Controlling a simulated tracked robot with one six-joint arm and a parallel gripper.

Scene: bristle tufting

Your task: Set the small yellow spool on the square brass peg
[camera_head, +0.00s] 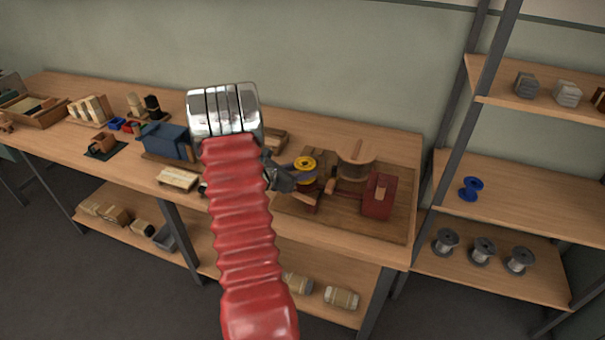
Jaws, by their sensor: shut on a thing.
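The small yellow spool (305,163) is upright, its round top flange facing up. My gripper (305,180) reaches in from the left and is shut on the spool just below that flange. The spool is above the left part of a wooden board (345,225), over a small red and wooden piece (304,202). I cannot make out the square brass peg; the spool and gripper may hide it. Whether the spool's bottom touches anything is too small to tell.
On the same board are a red block (378,197) and a round wooden part (355,172), right of the spool. A blue box (166,141) and a pale slatted block (178,179) are to the left. A shelf rack with a blue spool (471,188) stands at the right.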

